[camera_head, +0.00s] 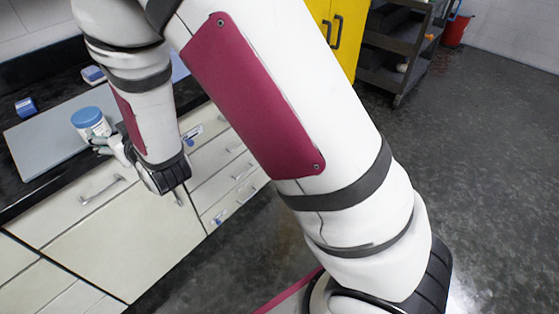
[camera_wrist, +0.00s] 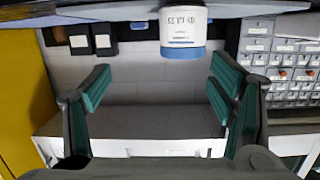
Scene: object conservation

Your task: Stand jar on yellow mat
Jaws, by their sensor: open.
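The jar (camera_head: 99,129), white with a blue lid, stands upright at the front right part of a grey board on the black counter. In the wrist view, which is upside down, the jar (camera_wrist: 183,25) shows its printed label and its blue lid lowest. My gripper (camera_head: 108,144) is beside the jar at the counter's front edge. In the wrist view my gripper (camera_wrist: 158,82) is open and empty, with the jar beyond the fingertips. I cannot make out a yellow mat in either view.
The grey board (camera_head: 45,138) covers much of the counter (camera_head: 12,205). A small blue box (camera_head: 25,107) lies at the back left. White drawers (camera_head: 100,190) stand below. A yellow cabinet (camera_head: 350,35) and a dark cart (camera_head: 395,60) are at the back; open floor lies right.

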